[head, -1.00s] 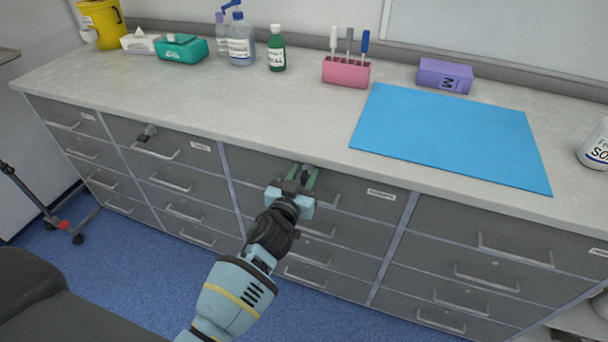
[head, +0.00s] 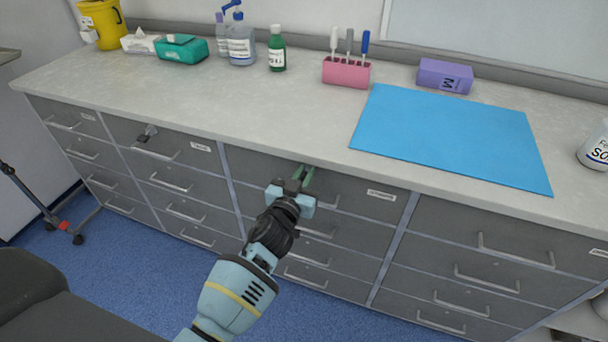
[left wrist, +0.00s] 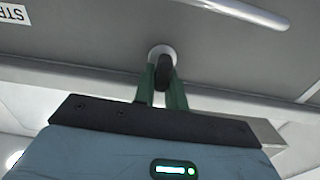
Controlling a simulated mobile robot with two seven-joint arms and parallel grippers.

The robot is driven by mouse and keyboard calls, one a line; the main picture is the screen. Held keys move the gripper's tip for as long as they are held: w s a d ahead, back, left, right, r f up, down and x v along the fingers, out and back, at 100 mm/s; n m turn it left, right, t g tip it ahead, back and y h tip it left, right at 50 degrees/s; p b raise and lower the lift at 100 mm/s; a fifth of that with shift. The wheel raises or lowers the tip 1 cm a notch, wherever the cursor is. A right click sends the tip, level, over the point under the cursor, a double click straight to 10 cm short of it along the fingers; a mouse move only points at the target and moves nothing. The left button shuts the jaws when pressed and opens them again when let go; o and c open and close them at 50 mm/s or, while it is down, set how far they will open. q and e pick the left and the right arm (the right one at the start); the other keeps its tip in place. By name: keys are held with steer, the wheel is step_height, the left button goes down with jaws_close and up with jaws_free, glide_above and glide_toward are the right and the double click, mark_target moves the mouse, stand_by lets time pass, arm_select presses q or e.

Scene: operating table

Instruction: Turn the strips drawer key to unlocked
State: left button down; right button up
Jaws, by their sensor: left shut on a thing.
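The strips drawer (head: 345,195) is the top drawer of the middle column, and it is closed. Its label (head: 381,194) is at the right of its front; in the left wrist view the label (left wrist: 13,12) is upside down and cut off after "STR". My left gripper (head: 306,176) is at the drawer's upper edge, below the countertop. In the left wrist view its green fingers (left wrist: 164,88) are shut on the dark key (left wrist: 165,70), which sits in a round light lock collar (left wrist: 161,52). The head view hides the key behind the gripper. My right gripper is not in view.
A dark key (head: 148,132) stands in the top drawer of the column to the left. Several drawer handles stick out, including the strips drawer's handle (left wrist: 240,12). The countertop (head: 180,88) overhangs the drawers; a blue mat (head: 450,135) lies on it.

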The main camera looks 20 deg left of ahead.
arm_select(q)
steer(key=m, duration=0.4)
steer(key=shift+d+f, duration=0.1)
steer(key=shift+d, duration=0.15)
steer(key=shift+d+f+m+b, duration=0.15)
steer(key=shift+f+m+b, duration=0.1)
steer(key=shift+m, duration=2)
steer(key=shift+d+f+m+b, duration=0.1)
steer(key=shift+m+b, duration=0.1)
steer(key=shift+m, duration=2)
steer(key=shift+d+f+m+b, duration=0.15)
steer(key=shift+f+m+b, duration=0.1)
steer(key=shift+m, duration=2)
steer(key=c, duration=1.4)
jaws_free()
steer(key=shift+c, duration=0.2)
steer(key=shift+s, duration=0.15)
steer(key=s, duration=0.7)
steer(key=shift+s+a, duration=0.15)
steer(key=shift+s, duration=0.15)
